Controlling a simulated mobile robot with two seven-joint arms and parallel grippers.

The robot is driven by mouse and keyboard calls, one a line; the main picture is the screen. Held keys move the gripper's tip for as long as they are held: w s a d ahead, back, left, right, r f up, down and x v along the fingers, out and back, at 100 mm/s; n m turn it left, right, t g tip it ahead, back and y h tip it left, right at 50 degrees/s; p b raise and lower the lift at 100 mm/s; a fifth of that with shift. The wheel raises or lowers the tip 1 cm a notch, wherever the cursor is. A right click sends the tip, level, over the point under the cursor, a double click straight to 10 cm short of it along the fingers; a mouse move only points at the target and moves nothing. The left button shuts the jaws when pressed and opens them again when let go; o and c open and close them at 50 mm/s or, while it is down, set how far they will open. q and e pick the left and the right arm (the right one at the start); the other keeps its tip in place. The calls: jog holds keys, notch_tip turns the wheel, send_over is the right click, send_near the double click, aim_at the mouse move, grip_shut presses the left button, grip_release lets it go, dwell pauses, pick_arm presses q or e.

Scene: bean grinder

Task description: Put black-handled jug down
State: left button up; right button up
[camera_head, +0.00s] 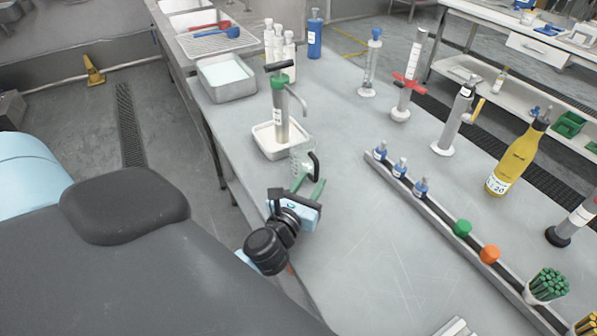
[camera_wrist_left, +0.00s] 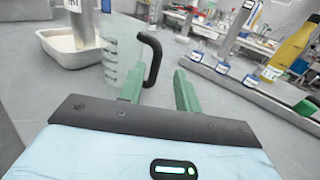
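The clear jug (camera_head: 300,160) with its black handle (camera_head: 314,166) appears to stand upright on the grey table, just right of a white tray. In the left wrist view the jug (camera_wrist_left: 122,62) is at the upper left, and its black handle (camera_wrist_left: 155,62) faces right. My left gripper (camera_head: 308,182) has green fingers. It is open, with the fingers apart on the near side of the jug. In the left wrist view the handle's lower end shows between the fingertips (camera_wrist_left: 161,74), and I see no grip on it. My right gripper is not in view.
The white tray (camera_head: 262,143) holds a metal cylinder with a green collar (camera_head: 281,105). A long rail (camera_head: 440,215) with coloured caps runs along the right. A yellow bottle (camera_head: 514,160) stands beyond it. The table between my left gripper and the rail is clear.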

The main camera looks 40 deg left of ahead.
pick_arm(q)
jog(key=s, duration=0.2)
jog(key=s+d, duration=0.1)
jog(key=s, duration=0.2)
jog(key=shift+s+d+f+b, duration=0.1)
jog(key=shift+s+f+b, duration=0.05)
jog(key=shift+s+b, duration=0.25)
jog(key=shift+s, duration=0.4)
jog(key=shift+d, duration=0.1)
dwell(0.5)
